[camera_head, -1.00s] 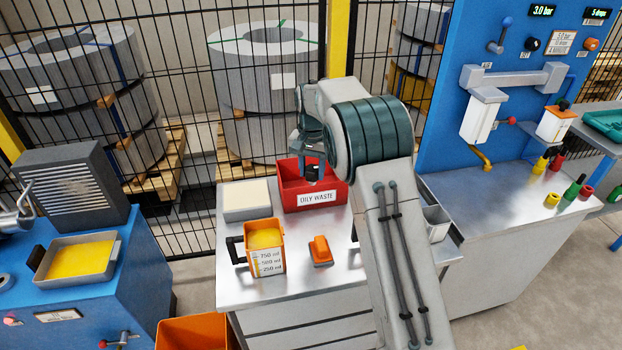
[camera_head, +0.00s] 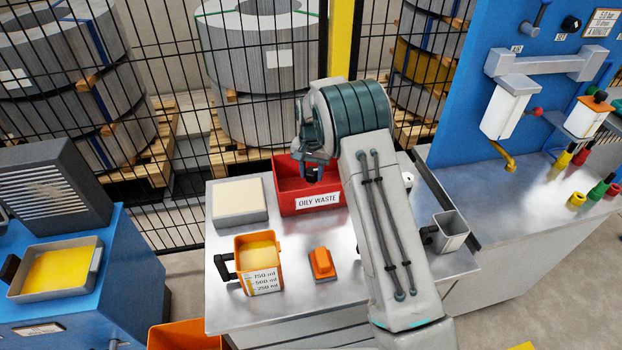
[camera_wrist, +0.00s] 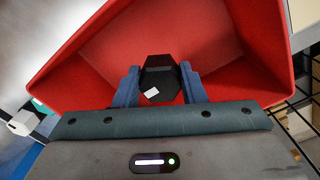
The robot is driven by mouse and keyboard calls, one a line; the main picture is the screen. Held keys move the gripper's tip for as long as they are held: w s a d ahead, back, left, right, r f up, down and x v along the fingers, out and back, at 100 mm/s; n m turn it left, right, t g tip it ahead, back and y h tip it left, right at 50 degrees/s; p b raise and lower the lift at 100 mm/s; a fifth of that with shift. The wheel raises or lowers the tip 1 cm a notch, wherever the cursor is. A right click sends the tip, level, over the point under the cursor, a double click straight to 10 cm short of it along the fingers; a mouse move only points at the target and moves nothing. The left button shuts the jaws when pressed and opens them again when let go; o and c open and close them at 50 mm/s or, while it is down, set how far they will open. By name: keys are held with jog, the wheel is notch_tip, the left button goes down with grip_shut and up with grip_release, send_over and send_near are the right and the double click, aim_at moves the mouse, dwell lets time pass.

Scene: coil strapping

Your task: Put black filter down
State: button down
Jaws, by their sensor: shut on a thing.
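The black filter (camera_wrist: 160,78) is dark and faceted, with a small white patch on it. In the wrist view it sits between the two blue fingers of my gripper (camera_wrist: 158,88), which is shut on it. Behind it is the red inside of the oily waste bin (camera_wrist: 95,75). In the head view my gripper (camera_head: 313,165) hangs at the red oily waste bin (camera_head: 290,208), over its opening, with the filter (camera_head: 312,175) small and dark at its tip. I cannot tell whether the filter touches the bin's floor.
On the metal table (camera_head: 290,305) stand a pale-topped tray (camera_head: 240,198), an orange measuring jug (camera_head: 258,265) with yellow liquid, and an orange object (camera_head: 322,263). A grey cup (camera_head: 450,232) is at the right. Mesh fencing rises behind the table.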

aim_at(311, 180)
jog(key=shift+f, duration=1.9)
jog(key=c, duration=0.9)
grip_release()
